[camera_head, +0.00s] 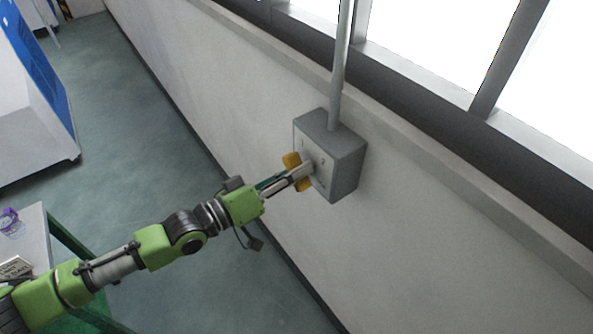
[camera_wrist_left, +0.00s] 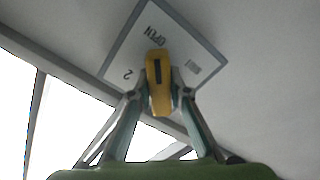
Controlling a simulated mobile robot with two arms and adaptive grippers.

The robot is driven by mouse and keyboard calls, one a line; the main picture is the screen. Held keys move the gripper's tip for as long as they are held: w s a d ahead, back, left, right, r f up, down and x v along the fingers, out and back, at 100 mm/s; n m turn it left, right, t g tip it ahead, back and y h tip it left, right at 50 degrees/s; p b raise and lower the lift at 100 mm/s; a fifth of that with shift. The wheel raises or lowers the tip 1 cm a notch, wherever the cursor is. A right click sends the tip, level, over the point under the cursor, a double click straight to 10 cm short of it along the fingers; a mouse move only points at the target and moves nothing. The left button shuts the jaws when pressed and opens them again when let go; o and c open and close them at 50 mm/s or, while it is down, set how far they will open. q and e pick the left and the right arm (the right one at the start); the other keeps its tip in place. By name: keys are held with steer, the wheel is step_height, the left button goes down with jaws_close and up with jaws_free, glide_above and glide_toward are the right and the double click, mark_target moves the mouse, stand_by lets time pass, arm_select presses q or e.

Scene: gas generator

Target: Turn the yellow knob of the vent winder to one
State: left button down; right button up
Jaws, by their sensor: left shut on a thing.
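The vent winder is a grey box (camera_head: 343,163) fixed to the wall, with a yellow knob (camera_head: 291,160) on its front face. My left gripper (camera_head: 302,172) is at that face with its fingers shut on the knob. In the left wrist view the yellow knob (camera_wrist_left: 158,85) sits between the two fingertips (camera_wrist_left: 160,92), with a dark line along it. The box's face plate (camera_wrist_left: 185,38) shows the word OPEN and a 2; another marking at the right is too small to read surely. My right gripper is not in view.
A grey pipe (camera_head: 339,75) rises from the box past the window ledge. The wall (camera_head: 240,95) runs along the right of the floor. A table (camera_head: 36,240) with small items stands at lower left, and a white and blue cabinet (camera_head: 30,100) at upper left.

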arm_select(q)
steer(key=m+b, duration=0.1)
steer(key=m, duration=0.2)
steer(key=shift+f+m, duration=0.1)
steer(key=shift+m, duration=0.3)
steer(key=m, duration=0.4)
steer(key=shift+m+b, duration=0.3)
steer(key=m, duration=0.4)
steer(key=shift+m, duration=2.4)
steer(key=c, duration=1.9)
jaws_free()
steer(key=shift+s+a, duration=0.1)
